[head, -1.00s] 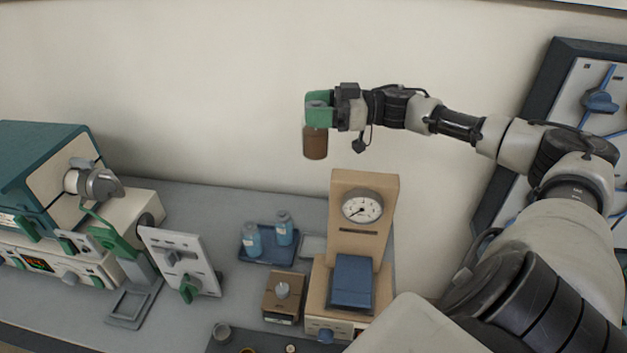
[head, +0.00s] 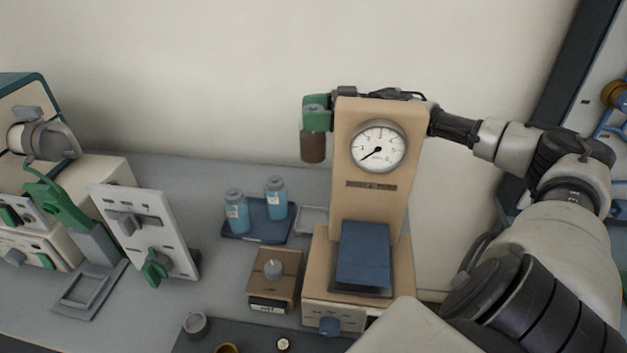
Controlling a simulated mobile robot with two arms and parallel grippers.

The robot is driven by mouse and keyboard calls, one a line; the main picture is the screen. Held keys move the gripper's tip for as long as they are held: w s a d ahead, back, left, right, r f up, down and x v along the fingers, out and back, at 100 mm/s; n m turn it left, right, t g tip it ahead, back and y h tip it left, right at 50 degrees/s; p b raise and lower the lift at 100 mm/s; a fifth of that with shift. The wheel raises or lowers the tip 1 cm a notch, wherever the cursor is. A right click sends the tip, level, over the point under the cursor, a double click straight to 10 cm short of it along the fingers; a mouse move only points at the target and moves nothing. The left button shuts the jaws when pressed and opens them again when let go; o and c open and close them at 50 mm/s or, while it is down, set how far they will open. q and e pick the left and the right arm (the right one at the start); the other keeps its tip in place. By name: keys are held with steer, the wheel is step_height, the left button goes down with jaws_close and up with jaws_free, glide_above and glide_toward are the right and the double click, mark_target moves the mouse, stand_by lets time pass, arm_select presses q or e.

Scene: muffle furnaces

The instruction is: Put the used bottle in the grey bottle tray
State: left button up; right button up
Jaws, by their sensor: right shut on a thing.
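The brown bottle (head: 313,147), which I take to be the used one, hangs upright in my right gripper (head: 315,116). The gripper has green fingers and is shut on the bottle's upper part, high above the bench near the back wall. The tan gauge stand hides part of my right wrist. A small flat grey tray (head: 313,220) lies on the bench behind and left of the tan stand. It looks empty, and its right part is hidden by the stand. The bottle is well above it and apart from it. My left gripper is not in view.
The tan gauge stand (head: 372,200) rises close to my right arm. A blue tray (head: 247,238) with two blue bottles is left of the grey tray. A small brown box (head: 274,279) and a white panel (head: 143,235) stand nearer.

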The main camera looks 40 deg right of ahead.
mark_target(314, 156)
arm_select(q)
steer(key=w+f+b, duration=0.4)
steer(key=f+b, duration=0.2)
steer(key=b, duration=0.3)
arm_select(e)
step_height(314, 156, down, 11)
steer(key=shift+r, duration=0.15)
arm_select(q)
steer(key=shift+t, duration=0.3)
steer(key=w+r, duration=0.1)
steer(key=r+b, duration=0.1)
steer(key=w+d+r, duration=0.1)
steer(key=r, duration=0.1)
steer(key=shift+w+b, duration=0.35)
arm_select(e)
step_height(314, 156, down, 10)
steer(key=o, duration=1.4)
